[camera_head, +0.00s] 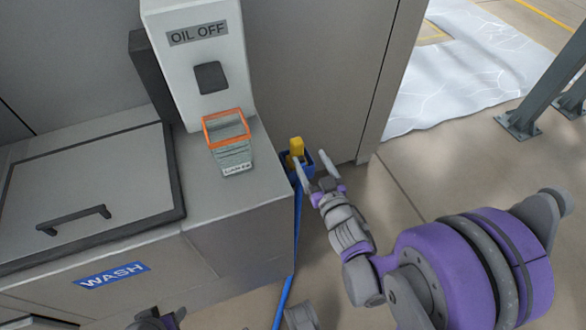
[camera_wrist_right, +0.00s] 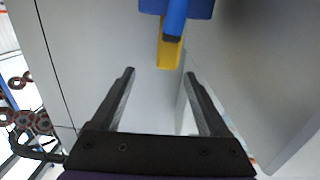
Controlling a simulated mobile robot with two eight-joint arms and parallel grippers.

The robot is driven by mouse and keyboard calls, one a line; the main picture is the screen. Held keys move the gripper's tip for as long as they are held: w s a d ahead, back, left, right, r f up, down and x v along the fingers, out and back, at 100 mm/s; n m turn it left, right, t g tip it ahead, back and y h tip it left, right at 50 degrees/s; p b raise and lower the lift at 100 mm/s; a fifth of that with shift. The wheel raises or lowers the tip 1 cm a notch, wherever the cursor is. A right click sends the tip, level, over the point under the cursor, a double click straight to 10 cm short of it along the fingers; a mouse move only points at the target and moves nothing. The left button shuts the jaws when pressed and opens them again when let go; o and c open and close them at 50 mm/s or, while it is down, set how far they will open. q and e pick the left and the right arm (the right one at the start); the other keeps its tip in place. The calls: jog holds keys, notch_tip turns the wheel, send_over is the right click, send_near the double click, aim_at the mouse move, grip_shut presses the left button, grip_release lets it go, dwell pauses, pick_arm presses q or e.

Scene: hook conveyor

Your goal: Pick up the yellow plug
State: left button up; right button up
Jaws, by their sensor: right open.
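The yellow plug (camera_head: 297,147) stands at a blue holder (camera_head: 287,163) on the right side of the grey cabinet. In the right wrist view the yellow plug (camera_wrist_right: 169,54) shows below a blue part (camera_wrist_right: 176,14), just beyond the fingertips. My right gripper (camera_head: 309,160) is open and empty, its two fingers apart close to the plug. In the right wrist view the gripper (camera_wrist_right: 160,74) has a clear gap between its fingers. A dark and purple part of my left arm's end (camera_head: 158,319) shows at the bottom edge, mostly cut off.
A lidded WASH unit (camera_head: 85,195) is at left. A blue hose or cable (camera_head: 297,235) hangs down the cabinet side. Open floor lies right, with a grey post (camera_head: 550,90).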

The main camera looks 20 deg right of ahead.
aim_at(301, 148)
jog(key=shift+w+f, duration=0.15)
jog(key=shift+f, duration=0.4)
jog(key=shift+w+a+t+y, duration=0.1)
jog(key=shift+w+t+y, duration=0.2)
jog(key=w, duration=0.4)
jog(key=shift+w+r, duration=0.1)
jog(key=shift+w, duration=0.2)
jog(key=shift+w+b, duration=0.45)
jog(key=shift+w, duration=2.25)
grip_shut()
